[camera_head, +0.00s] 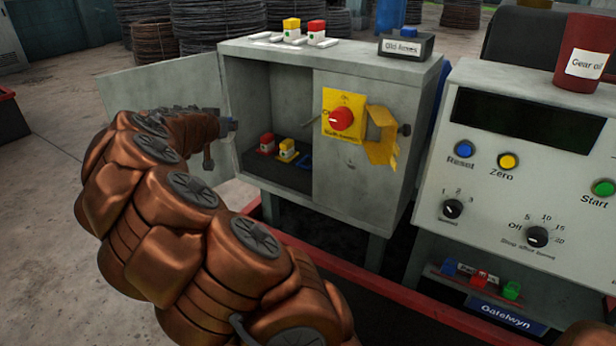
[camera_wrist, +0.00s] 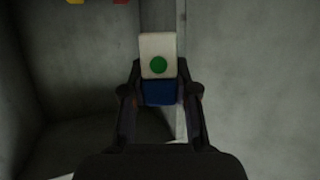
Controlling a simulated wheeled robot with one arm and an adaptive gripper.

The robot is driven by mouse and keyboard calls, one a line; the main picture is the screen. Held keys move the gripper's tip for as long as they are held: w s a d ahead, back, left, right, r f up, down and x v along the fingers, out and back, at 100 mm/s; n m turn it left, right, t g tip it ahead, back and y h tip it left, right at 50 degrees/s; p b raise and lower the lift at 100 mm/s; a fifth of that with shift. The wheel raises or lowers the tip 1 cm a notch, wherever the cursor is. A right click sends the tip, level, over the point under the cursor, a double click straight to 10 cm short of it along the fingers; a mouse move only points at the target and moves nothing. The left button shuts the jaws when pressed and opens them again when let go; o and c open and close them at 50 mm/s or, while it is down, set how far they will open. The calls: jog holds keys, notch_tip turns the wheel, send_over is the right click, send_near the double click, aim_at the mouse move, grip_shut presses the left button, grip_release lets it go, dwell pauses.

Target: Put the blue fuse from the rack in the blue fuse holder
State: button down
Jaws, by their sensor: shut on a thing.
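My gripper (camera_wrist: 160,98) is shut on the blue fuse (camera_wrist: 158,68), which has a white body with a green dot and a blue end between the fingers. In the head view my gripper (camera_head: 222,125) is at the open left side of the grey cabinet, and a small blue part of the fuse shows there. Inside the cabinet, the blue fuse holder (camera_head: 306,161) is at the right of the row, apart from the fuse and partly hidden by the cabinet front. A red fuse (camera_head: 267,143) and a yellow fuse (camera_head: 287,150) stand left of it.
The cabinet door (camera_head: 160,85) is swung open to the left, behind my arm. The right front panel carries a red switch (camera_head: 341,118) on a yellow plate and a yellow flap (camera_head: 382,135). Fuses and an old-fuses box (camera_head: 405,47) stand on top.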

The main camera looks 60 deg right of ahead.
jog(key=s+d+f+m+g+h+b, duration=0.1)
jog(key=s+d+m+g+b, duration=0.2)
jog(key=s+d, duration=0.5)
jog(key=s+d+f+m+g+b, duration=0.2)
jog(key=s+d+g+b, duration=0.15)
jog(key=s+d, duration=0.5)
jog(key=shift+t, duration=0.45)
jog(key=shift+w+d+f+b, duration=0.25)
jog(key=shift+f+b, duration=0.1)
jog(key=shift+f, duration=1.2)
jog(key=shift+w+d+f+b, duration=0.25)
jog(key=shift+w+f+b, duration=0.1)
jog(key=shift+f, duration=1.15)
jog(key=shift+w+d+f+b, duration=0.25)
jog(key=shift+f+b, duration=0.1)
jog(key=shift+f, duration=1.2)
jog(key=shift+f, duration=0.15)
jog(key=c, duration=0.9)
grip_release()
